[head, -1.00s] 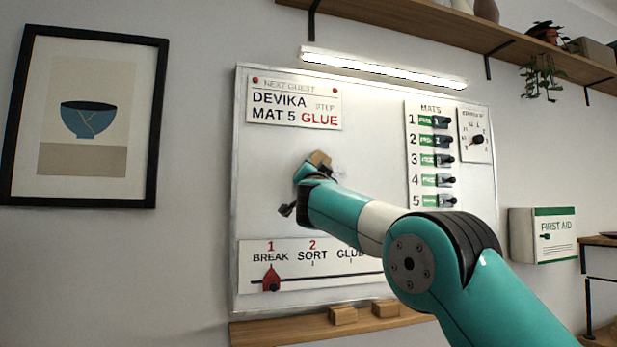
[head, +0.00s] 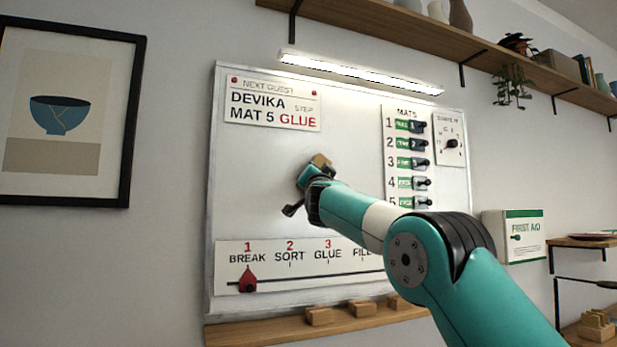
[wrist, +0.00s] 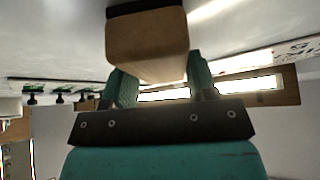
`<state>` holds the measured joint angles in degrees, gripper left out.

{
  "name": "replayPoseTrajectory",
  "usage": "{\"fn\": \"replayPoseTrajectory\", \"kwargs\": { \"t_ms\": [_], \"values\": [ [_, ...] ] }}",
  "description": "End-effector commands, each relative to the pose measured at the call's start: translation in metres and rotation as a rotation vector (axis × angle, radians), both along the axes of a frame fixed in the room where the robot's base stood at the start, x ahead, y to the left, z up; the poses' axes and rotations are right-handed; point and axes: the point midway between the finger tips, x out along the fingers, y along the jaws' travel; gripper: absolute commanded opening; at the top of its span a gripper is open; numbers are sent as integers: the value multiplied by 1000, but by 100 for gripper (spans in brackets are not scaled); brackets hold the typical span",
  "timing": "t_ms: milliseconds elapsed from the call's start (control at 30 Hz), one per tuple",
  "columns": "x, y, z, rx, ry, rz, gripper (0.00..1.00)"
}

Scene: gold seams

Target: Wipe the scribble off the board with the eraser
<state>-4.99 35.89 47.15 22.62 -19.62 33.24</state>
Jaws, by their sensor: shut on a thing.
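The whiteboard (head: 250,190) hangs on the wall in the head view. My gripper (wrist: 160,75) is shut on the eraser (wrist: 147,45), a tan block with a dark pad, which also shows small at the middle of the board in the head view (head: 321,160). In the wrist view the dark pad faces the board surface and looks at or very near it; exact contact is hard to tell. No scribble is visible on the bare board now. The patch behind my gripper and arm is hidden.
The board carries a guest sign (head: 272,105), a column of mat switches (head: 410,160), a dial card (head: 450,138) and a step slider (head: 248,282). Wooden blocks (head: 362,308) sit on the ledge below. A lamp bar (head: 360,72) and shelf are above.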

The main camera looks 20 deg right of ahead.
Motion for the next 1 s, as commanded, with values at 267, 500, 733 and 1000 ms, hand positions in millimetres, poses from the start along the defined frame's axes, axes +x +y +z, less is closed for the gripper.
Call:
{"fn": "replayPoseTrajectory", "kwargs": {
  "t_ms": [267, 500, 733, 1000],
  "values": [
    [0, -12, 0, 0, 1, 1, 34],
    [0, -33, 0, 1, 0, -1, 34],
    [0, -40, 1, 0, -1, 1, 34],
    [1, -64, 1, 1, 0, -1, 34]
  ]
}}
